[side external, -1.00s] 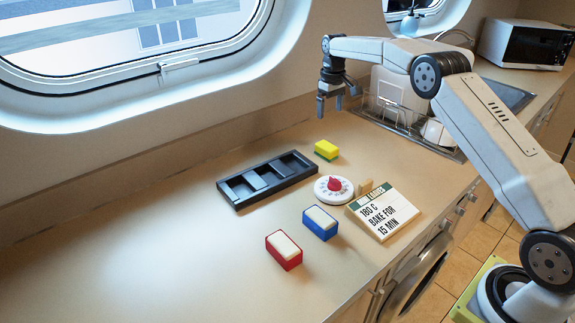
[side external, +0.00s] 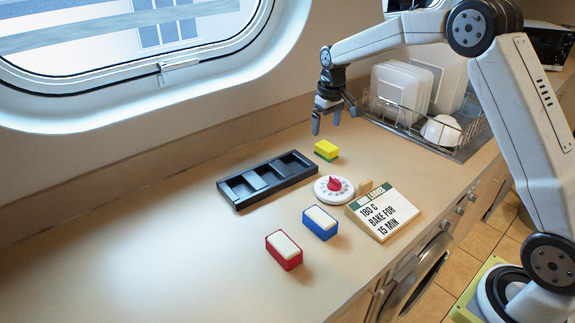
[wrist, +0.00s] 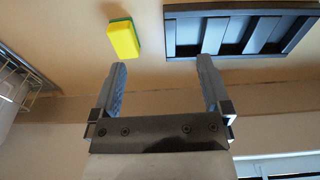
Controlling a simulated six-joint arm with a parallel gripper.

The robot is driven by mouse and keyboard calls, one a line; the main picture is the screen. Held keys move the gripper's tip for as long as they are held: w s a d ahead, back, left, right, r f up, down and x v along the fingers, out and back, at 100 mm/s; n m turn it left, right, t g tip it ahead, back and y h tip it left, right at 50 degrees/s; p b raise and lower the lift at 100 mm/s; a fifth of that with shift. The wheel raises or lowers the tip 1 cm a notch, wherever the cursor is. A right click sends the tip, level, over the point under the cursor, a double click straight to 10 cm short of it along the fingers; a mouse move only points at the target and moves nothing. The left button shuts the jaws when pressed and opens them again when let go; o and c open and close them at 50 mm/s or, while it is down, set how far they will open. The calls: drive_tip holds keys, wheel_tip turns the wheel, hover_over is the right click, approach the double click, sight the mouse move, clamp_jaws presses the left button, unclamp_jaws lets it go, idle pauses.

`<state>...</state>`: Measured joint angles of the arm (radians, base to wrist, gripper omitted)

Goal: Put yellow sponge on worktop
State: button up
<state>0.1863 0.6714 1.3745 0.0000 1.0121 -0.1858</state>
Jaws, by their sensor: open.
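The yellow sponge (side external: 326,149) has a green underside and lies flat on the worktop (side external: 130,250), just beyond the right end of the black tray. It also shows in the wrist view (wrist: 122,37), ahead of my fingers and towards the left one. My gripper (side external: 326,128) is open and empty, pointing down above and slightly behind the sponge. In the wrist view its two fingers (wrist: 160,82) are wide apart, with nothing between them. The gripper and sponge are apart.
A black compartment tray (side external: 228,197) lies left of the sponge. Nearby are a white dial with a red knob (side external: 334,188), a recipe sign (side external: 383,213), a blue block (side external: 320,223) and a red block (side external: 284,251). A dish rack (side external: 410,122) stands right. The left worktop is clear.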

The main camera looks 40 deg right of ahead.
drive_tip(key=s+a+f, duration=0.1)
drive_tip(key=s+a, duration=0.2)
drive_tip(key=s, duration=0.5)
drive_tip(key=s+a+f+t, duration=0.1)
drive_tip(key=s+a+f, duration=0.1)
drive_tip(key=s, duration=0.7)
drive_tip(key=s+a+f, duration=0.2)
drive_tip(key=s+a, duration=0.3)
drive_tip(key=s, duration=0.4)
drive_tip(key=shift+t, duration=0.3)
